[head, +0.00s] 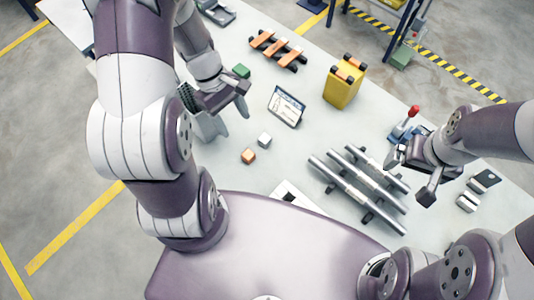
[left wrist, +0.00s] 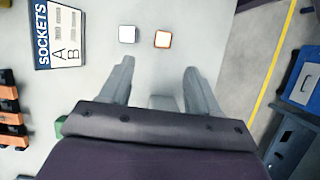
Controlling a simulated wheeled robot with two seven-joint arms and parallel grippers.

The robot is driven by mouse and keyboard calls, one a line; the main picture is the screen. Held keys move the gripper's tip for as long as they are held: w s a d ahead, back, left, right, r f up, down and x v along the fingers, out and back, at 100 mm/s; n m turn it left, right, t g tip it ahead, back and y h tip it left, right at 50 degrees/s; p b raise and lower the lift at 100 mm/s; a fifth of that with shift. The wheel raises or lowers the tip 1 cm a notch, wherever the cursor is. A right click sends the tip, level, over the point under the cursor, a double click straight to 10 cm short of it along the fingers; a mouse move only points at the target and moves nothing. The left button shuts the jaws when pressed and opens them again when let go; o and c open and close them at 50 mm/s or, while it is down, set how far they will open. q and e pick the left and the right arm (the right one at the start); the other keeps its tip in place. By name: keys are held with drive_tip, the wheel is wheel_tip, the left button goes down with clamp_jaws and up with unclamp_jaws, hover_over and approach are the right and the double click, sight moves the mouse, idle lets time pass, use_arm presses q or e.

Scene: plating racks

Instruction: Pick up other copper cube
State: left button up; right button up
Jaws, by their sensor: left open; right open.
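A small copper cube (head: 248,156) lies on the pale table, just in front of a silver-grey cube (head: 264,139). In the left wrist view the copper cube (left wrist: 162,39) shows an orange rim around a pale top, with the silver cube (left wrist: 127,34) to its left. My left gripper (head: 230,119) is open above the table, behind and left of the cubes. In the left wrist view its fingertips (left wrist: 158,66) are apart, and the copper cube lies beyond them, untouched. My right gripper (head: 409,181) is open at the right, beside the metal rods.
A sockets sign (head: 286,106) stands behind the cubes. A rack with orange bars (head: 277,49), a yellow box (head: 344,82) and a green block (head: 241,71) are farther back. Metal rods (head: 345,183) lie to the right. Table around the cubes is clear.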

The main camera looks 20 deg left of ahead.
use_arm(q)
hover_over(246, 153)
drive_tip(key=a, duration=0.2)
wheel_tip(246, 153, down, 6)
drive_tip(key=shift+w+a, duration=0.1)
drive_tip(key=x, duration=0.5)
drive_tip(key=shift+w+f, duration=0.25)
drive_tip(key=shift+w, duration=0.1)
clamp_jaws()
